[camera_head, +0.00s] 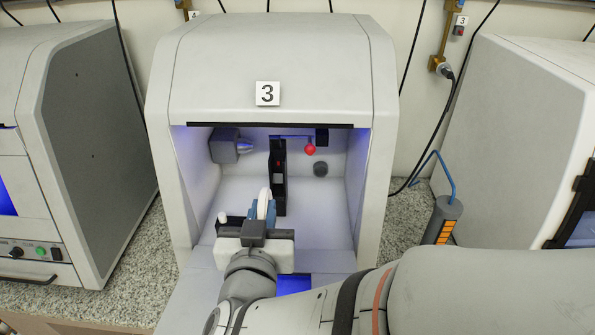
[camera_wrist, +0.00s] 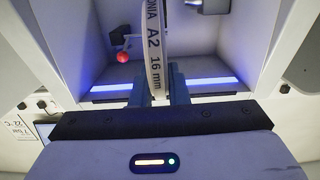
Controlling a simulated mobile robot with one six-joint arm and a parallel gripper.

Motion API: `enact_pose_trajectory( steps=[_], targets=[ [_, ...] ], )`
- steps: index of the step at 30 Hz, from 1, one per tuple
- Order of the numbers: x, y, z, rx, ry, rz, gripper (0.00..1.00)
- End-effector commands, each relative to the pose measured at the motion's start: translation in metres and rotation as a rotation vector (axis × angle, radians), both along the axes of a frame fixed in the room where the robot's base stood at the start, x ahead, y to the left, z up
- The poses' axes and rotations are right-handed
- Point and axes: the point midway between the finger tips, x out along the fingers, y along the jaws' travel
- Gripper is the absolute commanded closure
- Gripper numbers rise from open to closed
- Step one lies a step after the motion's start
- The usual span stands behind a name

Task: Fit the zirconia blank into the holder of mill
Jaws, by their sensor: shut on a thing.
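The zirconia blank (camera_head: 264,204) is a white disc held on edge in my gripper (camera_head: 262,212), in the open chamber of mill 3 (camera_head: 267,60). In the wrist view the blank (camera_wrist: 155,45) shows its rim, with "A2 16 mm" printed on it, between the blue-grey fingers of my gripper (camera_wrist: 157,85). The black upright holder (camera_head: 279,190) stands behind and slightly right of the blank in the head view. In the wrist view the blank hides most of what lies behind it. I cannot tell whether blank and holder touch.
A red ball knob (camera_head: 310,149) hangs right of the holder; it also shows in the wrist view (camera_wrist: 123,57). A grey spindle (camera_head: 228,147) projects from the chamber's left. The side walls bound the chamber. Other machines stand left (camera_head: 75,150) and right (camera_head: 520,140).

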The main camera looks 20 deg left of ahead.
Motion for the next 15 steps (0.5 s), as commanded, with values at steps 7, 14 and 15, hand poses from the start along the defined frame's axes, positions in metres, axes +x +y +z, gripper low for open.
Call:
enact_pose_trajectory(
  steps=[7,14,15],
  targets=[
    [0.055,0.017,0.001,-0.060,0.179,-0.008,1.00],
    [0.077,0.021,-0.011,-0.080,0.270,-0.004,1.00],
    [0.078,0.022,-0.012,-0.081,0.274,-0.002,1.00]
  ],
)
